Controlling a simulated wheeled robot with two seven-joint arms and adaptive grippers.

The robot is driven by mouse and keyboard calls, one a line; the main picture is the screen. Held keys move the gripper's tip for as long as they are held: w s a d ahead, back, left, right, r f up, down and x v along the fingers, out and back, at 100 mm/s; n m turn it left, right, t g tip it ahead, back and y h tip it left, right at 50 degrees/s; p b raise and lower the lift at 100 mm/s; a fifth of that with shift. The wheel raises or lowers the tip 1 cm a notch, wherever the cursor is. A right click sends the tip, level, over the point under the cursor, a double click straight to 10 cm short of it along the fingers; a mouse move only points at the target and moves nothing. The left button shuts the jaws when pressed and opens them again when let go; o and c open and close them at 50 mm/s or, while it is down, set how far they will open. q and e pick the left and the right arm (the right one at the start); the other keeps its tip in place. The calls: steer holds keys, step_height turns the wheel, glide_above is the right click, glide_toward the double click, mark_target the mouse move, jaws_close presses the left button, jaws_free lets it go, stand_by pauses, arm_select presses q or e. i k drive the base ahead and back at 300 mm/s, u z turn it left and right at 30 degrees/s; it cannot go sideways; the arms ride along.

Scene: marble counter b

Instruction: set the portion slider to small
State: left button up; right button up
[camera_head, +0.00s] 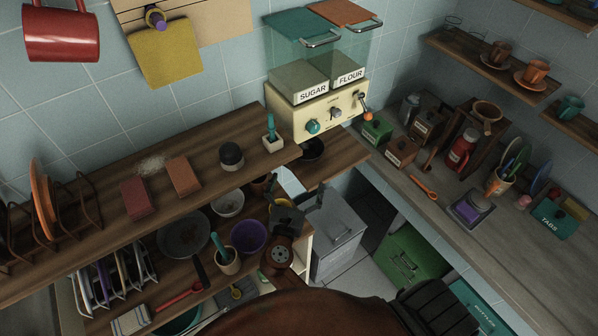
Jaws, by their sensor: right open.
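The cream dispenser (300,121) stands at the back wall, under clear bins labelled SUGAR (313,92) and FLOUR (350,76). Its front carries a teal knob (313,127), a small dark-and-metal control (335,113) in the middle and a lever with an orange ball (367,115) at the right. Which one is the portion slider, and its setting, is too small to tell. My right gripper (286,204) is open, below and left of the dispenser, over the lower shelf and apart from the controls. My left gripper is not in view.
The upper shelf (110,229) holds sponges, a dark round jar and a white pot (272,144) with a teal-handled tool left of the dispenser. Bowls and a pan (183,237) fill the lower shelf. Boxes and a red jar (461,152) crowd the right counter.

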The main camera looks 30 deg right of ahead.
mark_target(336, 113)
steer(key=z, duration=1.3)
